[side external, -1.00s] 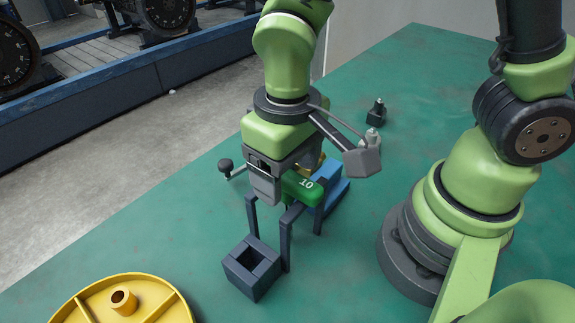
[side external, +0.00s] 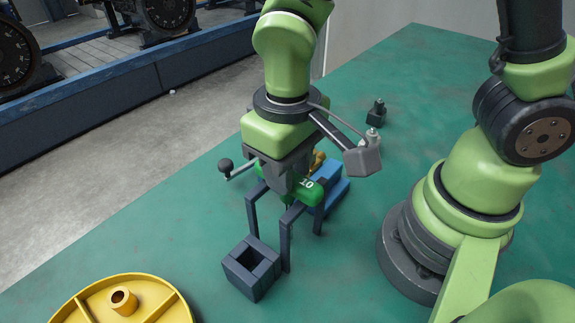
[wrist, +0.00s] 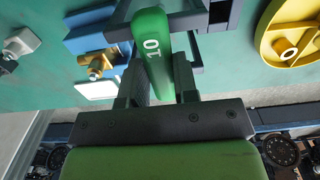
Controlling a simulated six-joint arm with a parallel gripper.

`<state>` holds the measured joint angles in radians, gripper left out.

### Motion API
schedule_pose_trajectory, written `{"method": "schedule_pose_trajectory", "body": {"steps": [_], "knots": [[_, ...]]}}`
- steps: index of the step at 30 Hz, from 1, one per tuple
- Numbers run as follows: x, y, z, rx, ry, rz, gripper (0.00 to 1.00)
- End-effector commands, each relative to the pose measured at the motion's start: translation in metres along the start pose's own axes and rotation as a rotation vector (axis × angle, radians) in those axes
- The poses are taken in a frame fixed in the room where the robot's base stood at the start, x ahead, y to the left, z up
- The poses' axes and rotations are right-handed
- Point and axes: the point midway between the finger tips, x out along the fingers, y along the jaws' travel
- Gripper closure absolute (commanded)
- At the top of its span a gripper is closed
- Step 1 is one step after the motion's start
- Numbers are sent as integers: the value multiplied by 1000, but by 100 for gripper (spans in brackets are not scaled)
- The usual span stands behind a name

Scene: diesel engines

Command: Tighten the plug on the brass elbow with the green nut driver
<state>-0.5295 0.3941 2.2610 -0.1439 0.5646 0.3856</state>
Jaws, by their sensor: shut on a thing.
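The green nut driver (side external: 309,191), marked "10", lies across the dark rack (side external: 286,236). My gripper (side external: 286,182) points down over the rack with its jaws shut around the driver's green handle. In the wrist view the handle (wrist: 151,50) runs between the two fingers of my gripper (wrist: 160,88). The brass elbow (side external: 319,158) is held at a blue block (side external: 333,183) just behind and right of the driver. The elbow also shows in the wrist view (wrist: 95,64), left of the handle. I cannot make out the plug clearly. The driver's tip is hidden.
A dark square open box (side external: 252,268) stands in front of the rack. A yellow spoked wheel (side external: 122,302) lies at the front left. A small dark fixture (side external: 376,113) stands at the back. A black-knobbed lever (side external: 226,168) sticks out left of my gripper. The green table is clear at the back right.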

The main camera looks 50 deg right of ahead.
Motion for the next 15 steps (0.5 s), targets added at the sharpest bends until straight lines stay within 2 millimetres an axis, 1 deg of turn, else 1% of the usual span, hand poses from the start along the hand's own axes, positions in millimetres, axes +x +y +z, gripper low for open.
{"method": "schedule_pose_trajectory", "body": {"steps": [2, 15], "knots": [[-5, 0, -1, 0, 3, -1, 100], [-51, 0, -1, -1, 6, -3, 100]]}}
